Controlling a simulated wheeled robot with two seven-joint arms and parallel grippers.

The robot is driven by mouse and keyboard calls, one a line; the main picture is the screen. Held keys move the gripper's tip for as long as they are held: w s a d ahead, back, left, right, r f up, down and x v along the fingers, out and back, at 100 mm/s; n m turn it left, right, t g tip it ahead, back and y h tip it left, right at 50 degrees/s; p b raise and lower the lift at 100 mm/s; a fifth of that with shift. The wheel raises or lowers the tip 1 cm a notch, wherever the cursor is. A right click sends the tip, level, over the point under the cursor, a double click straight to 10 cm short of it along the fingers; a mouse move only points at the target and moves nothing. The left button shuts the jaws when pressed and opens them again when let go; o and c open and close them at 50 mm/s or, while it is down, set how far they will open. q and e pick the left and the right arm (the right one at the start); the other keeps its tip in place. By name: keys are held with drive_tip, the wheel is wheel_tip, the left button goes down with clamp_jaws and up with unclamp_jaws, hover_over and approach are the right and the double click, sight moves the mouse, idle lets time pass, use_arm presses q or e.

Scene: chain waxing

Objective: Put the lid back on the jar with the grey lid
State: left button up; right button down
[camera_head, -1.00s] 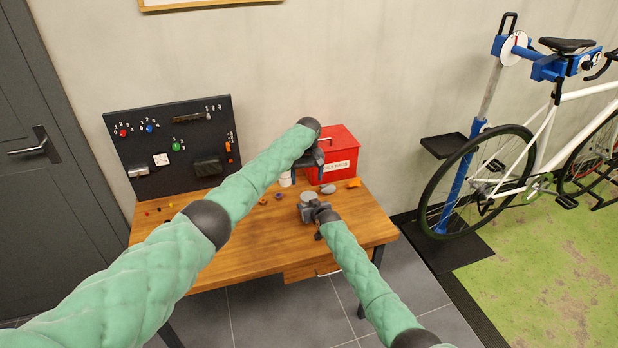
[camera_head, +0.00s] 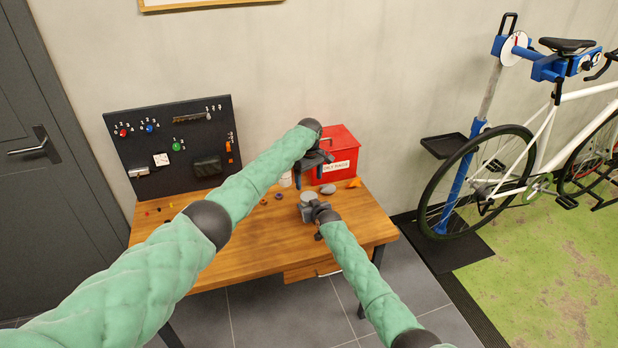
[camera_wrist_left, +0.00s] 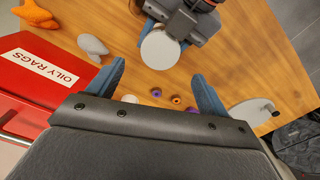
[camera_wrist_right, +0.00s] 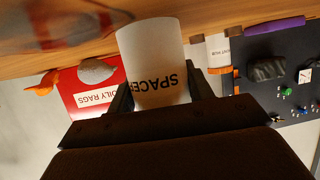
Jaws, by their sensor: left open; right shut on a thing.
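My right gripper (camera_head: 314,207) is shut on a white jar (camera_wrist_right: 152,50) with black "SPACE…" lettering, upright over the table. In the left wrist view the held jar shows a round pale grey top (camera_wrist_left: 160,48); I cannot tell whether this is a lid or the open mouth. My left gripper (camera_wrist_left: 157,88) is open and empty, its blue fingers spread above the table, behind the jar in the head view. A pale grey flat piece with a small knob (camera_wrist_left: 250,113) lies near the left gripper's finger; I cannot tell whether it is the lid.
A red box labelled OILY RAGS (camera_head: 340,155) stands at the back right. A grey lump (camera_wrist_left: 92,44) and an orange piece (camera_wrist_left: 36,14) lie beside it. Another white jar (camera_wrist_right: 213,50) stands behind. Small purple and orange rings (camera_wrist_left: 176,99) lie on the wooden table (camera_head: 240,250).

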sight(309, 196)
use_arm(q)
drive_tip(key=shift+f, duration=3.75)
drive_tip(key=c, duration=1)
drive_tip(key=m, duration=0.4)
drive_tip(key=shift+m, duration=0.3)
drive_tip(key=m, duration=0.5)
drive_tip(key=shift+m, duration=0.3)
drive_tip(key=shift+a, duration=0.1)
drive_tip(key=o, duration=1.1)
